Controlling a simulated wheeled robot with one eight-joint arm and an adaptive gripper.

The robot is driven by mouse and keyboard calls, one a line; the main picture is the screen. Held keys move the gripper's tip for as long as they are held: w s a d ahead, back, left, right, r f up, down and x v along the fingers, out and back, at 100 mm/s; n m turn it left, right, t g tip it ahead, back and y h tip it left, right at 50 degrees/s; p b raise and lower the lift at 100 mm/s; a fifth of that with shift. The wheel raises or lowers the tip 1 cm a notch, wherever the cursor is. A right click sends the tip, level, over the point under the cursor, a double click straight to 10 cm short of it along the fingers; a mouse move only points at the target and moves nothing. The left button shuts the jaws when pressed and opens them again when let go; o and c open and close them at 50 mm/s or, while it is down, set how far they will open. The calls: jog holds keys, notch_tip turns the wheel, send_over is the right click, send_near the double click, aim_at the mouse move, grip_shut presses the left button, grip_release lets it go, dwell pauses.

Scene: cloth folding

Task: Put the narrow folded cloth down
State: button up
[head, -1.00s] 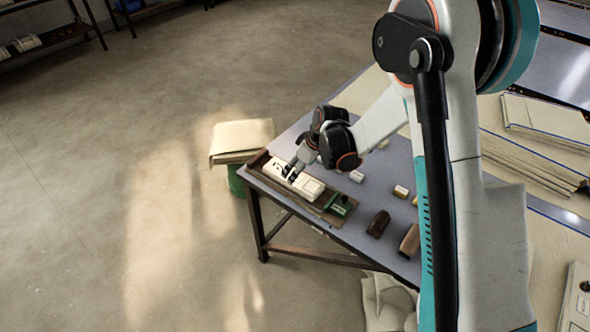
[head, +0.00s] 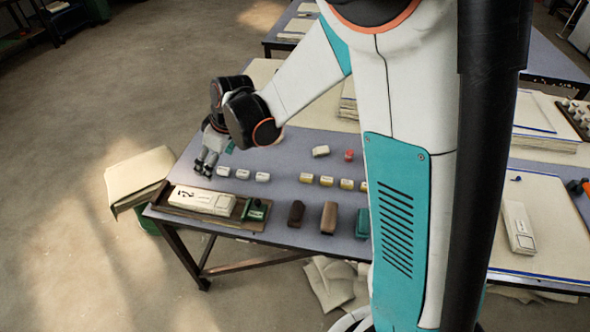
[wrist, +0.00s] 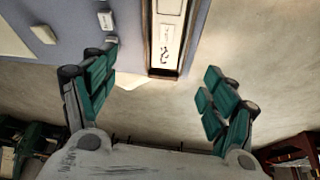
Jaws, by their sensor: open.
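The narrow folded cloth (head: 203,200), white with dark marks on its left end, lies flat in a shallow brown tray (head: 170,209) at the table's near left edge. The wrist view also shows the cloth (wrist: 166,45) in the tray, beyond and between the fingertips. My gripper (head: 206,168) is above the table, just behind the cloth's left part and apart from it. In the wrist view my gripper (wrist: 161,68) is spread wide with nothing between its green-padded fingers.
A green block (head: 256,210) sits at the tray's right end. Brown blocks (head: 296,213) stand right of it. Small white pieces (head: 242,174) lie behind the tray. A beige cloth stack (head: 138,178) stands left of the table. Another narrow white item (head: 518,228) lies far right.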

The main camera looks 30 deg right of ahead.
jog(key=s+d+r+m+t+h, duration=0.1)
jog(key=s+d+r, duration=0.3)
jog(key=s, duration=0.4)
jog(key=s+d+r+m+t+h, duration=0.1)
jog(key=s+d+r+m, duration=0.3)
jog(key=s, duration=0.4)
jog(key=s+d+r+m+t, duration=0.1)
jog(key=s+d+r+m, duration=0.2)
jog(key=s, duration=0.6)
notch_tip(320, 180, up, 2)
jog(key=shift+d+r+t+h, duration=0.15)
jog(key=shift+d+t+h, duration=0.2)
jog(key=shift+d, duration=0.4)
